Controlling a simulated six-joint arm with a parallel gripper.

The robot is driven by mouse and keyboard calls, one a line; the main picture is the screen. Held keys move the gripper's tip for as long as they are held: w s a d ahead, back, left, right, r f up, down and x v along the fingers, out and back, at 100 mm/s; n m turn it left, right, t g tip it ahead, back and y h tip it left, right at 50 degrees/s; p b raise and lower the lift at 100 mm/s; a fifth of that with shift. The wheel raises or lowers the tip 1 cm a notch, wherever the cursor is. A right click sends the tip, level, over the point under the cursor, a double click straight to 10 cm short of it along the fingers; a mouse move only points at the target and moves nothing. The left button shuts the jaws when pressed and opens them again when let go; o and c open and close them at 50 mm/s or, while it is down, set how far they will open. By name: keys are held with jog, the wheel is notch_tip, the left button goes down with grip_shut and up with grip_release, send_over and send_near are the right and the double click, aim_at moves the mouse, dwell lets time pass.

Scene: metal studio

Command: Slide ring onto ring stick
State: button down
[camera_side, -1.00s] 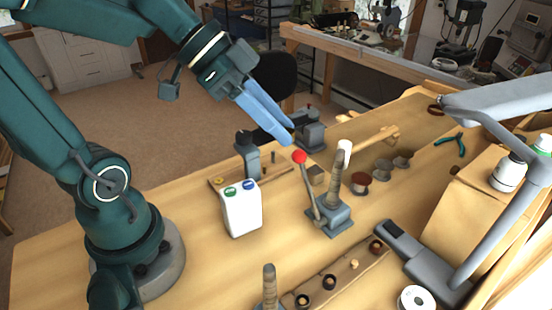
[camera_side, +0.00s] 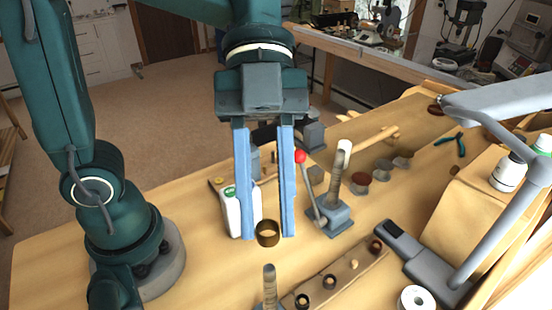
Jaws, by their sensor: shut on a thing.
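A dark bronze ring (camera_side: 268,240) sits between the fingertips of my gripper (camera_side: 267,234), which is shut on it above the bench. The ring's opening shows from above. A short ribbed, tapered stick (camera_side: 268,283) stands upright at the front edge, just below the ring in the picture and apart from it. A second, taller ribbed stick (camera_side: 334,174) stands in a grey base with a red-knobbed lever, to the right of my gripper. I cannot tell from the picture which one is the ring stick.
A white bottle (camera_side: 232,214) stands behind my left finger. A wooden strip (camera_side: 345,275) with several dark rings lies right of the short stick. A grey stand (camera_side: 425,262) with a long arm is at the right. Small round pots (camera_side: 382,170) stand farther back.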

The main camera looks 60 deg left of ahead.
aim_at(269, 266)
jog(key=shift+f, duration=2.05)
jog(key=shift+f, duration=1.65)
jog(key=c, duration=0.6)
grip_release()
jog(key=shift+o, duration=0.2)
jog(key=v, duration=0.5)
jog(key=shift+r, duration=0.1)
